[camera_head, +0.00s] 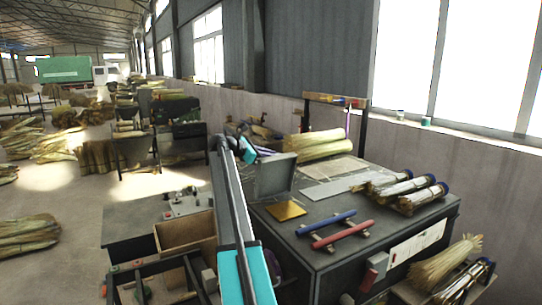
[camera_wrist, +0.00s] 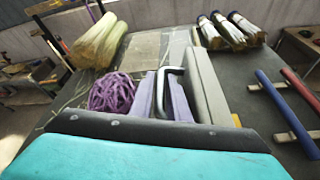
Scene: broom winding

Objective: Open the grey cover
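The grey cover (camera_head: 275,177) stands raised, roughly upright, on the dark workbench in the head view. In the wrist view the grey cover (camera_wrist: 207,88) shows nearly edge-on, just right of my fingers. Its bent metal handle (camera_wrist: 161,92) lies between the two lilac fingers of my gripper (camera_wrist: 163,98), which appear closed around it. In the head view my gripper (camera_head: 252,150) is at the cover's upper left, and its fingertips are small and partly hidden. A ball of purple twine (camera_wrist: 112,93) sits left of the fingers.
A gold plate (camera_head: 287,210) lies in front of the cover. Blue (camera_head: 326,222) and red (camera_head: 342,234) rods lie on supports to the right. Tied bundles (camera_head: 405,188) lie at the right, and straw (camera_head: 320,143) lies behind. A wooden box (camera_head: 185,232) is at left.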

